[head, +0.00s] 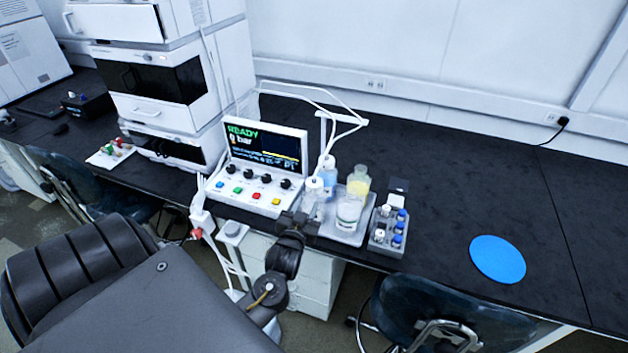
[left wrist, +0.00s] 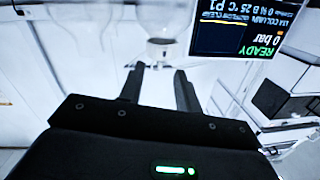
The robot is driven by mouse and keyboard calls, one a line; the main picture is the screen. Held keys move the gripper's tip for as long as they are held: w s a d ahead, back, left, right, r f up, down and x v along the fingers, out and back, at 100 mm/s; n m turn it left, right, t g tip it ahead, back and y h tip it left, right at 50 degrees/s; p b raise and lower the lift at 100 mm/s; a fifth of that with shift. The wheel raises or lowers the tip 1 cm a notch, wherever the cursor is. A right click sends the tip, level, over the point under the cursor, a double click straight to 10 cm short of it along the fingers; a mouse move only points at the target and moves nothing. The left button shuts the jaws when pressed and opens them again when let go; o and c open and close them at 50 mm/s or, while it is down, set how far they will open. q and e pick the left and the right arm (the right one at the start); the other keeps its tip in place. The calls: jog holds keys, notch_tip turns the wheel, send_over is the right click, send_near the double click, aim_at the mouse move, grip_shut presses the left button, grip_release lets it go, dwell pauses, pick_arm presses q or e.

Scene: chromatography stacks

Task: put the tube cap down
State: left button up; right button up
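My left gripper (head: 297,224) is in front of the bottle tray, above the bench's front edge. In the left wrist view its two dark fingers (left wrist: 159,72) stand apart. A pale round piece with a grey end (left wrist: 160,50) shows in line with the gap at the fingertips. I cannot tell whether it is the tube cap held there or something behind. A grey rack (head: 387,248) with blue and white caps stands right of the tray. No loose tube cap can be made out on the bench. My right gripper is not in view.
A tray (head: 343,239) holds several bottles. Left of it stands a control box (head: 266,160) reading READY, 0 bar, with white tubing above. A blue round mat (head: 498,259) lies at the right. The black bench (head: 450,185) between rack and mat is clear.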

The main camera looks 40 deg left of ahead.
aim_at(315, 174)
pick_arm(q)
jog(key=w+a+r, duration=0.1)
jog(key=w+p, duration=0.1)
jog(key=w, duration=0.1)
jog(key=w+a+r, duration=0.1)
jog(key=shift+w+a+r, duration=0.3)
jog(key=shift+r, duration=0.05)
jog(key=shift+w+a, duration=0.15)
jog(key=shift+w, duration=0.15)
jog(key=shift+w+a+r+t+p, duration=0.1)
jog(key=shift+w+r+t+p, duration=0.15)
jog(key=shift+p, duration=0.35)
jog(key=p+x, duration=0.1)
jog(key=x, duration=0.2)
jog(key=shift+w+p, duration=0.3)
jog(key=shift+w, duration=0.15)
jog(key=shift+w+a+f, duration=0.1)
jog(key=shift+w+a, duration=0.15)
jog(key=shift+w, duration=0.1)
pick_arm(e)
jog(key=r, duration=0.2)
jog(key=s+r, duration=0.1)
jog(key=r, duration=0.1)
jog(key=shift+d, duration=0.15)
